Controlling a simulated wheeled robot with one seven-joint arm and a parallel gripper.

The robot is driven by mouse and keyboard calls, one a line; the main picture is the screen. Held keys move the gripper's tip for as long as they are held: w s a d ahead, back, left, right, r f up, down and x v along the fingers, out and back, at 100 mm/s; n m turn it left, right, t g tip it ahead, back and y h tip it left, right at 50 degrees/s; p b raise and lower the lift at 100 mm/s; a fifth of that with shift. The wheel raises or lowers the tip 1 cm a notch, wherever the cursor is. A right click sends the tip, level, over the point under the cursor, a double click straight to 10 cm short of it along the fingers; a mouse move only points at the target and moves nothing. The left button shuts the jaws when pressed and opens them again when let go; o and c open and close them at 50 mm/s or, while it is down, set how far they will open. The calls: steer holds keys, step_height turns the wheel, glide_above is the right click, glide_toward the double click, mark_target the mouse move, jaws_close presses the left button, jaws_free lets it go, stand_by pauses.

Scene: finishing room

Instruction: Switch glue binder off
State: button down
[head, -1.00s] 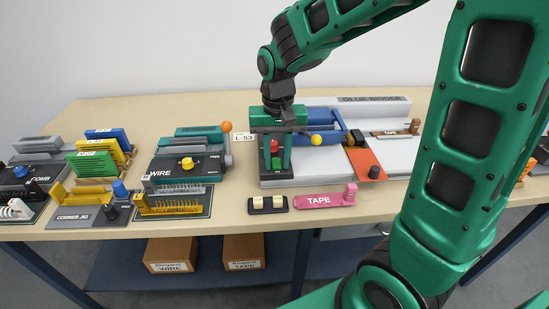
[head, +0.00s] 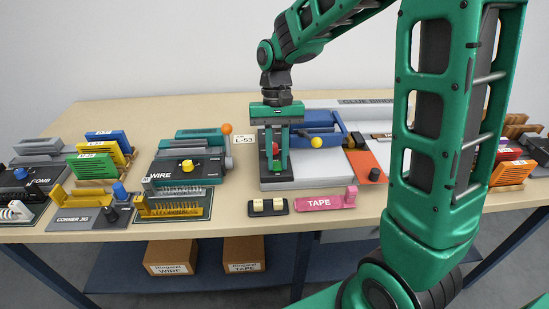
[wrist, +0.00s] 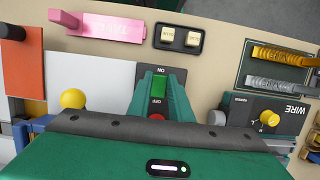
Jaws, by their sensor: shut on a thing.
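The glue binder (head: 318,178) is a long grey machine with its name on a rear strip. At its left front is a dark ON/OFF switch panel (wrist: 142,69) with a green ON button (wrist: 159,84) and a red OFF button (wrist: 157,118). In the wrist view, the fingertips (wrist: 161,76) lie on both sides of the green button, and the red button sits farther back between the fingers, partly hidden by the gripper body. Whether either button is pressed in cannot be told.
A blue lever with a yellow knob (head: 317,142) stands right of my gripper. The wire machine (head: 177,168) is to the left. A pink tape dispenser (head: 330,201) and a small two-button box (head: 268,206) lie in front. An orange plate (head: 365,163) is to the right.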

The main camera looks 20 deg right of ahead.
mark_target(276, 161)
steer(key=shift+w, duration=0.1)
steer(key=c, duration=1.6)
jaws_free()
steer(key=shift+r, duration=0.1)
steer(key=v, duration=1)
steer(key=shift+w+r, duration=0.15)
steer(key=shift+r, duration=0.15)
steer(key=s+d+f+m+t, duration=0.1)
steer(key=s+d+f, duration=0.1)
steer(key=s+d, duration=0.3)
steer(key=s+d+f+m+t, duration=0.1)
steer(key=s+d, duration=0.5)
steer(key=s, duration=0.6)
steer(key=s+d+f, duration=0.3)
steer(key=s+d, duration=0.2)
steer(key=s, duration=0.3)
steer(key=shift+s+d+f+m+t+h, duration=0.2)
steer(key=shift+s+f+m+t+h, duration=0.05)
steer(key=shift+f+m+t+h, duration=0.15)
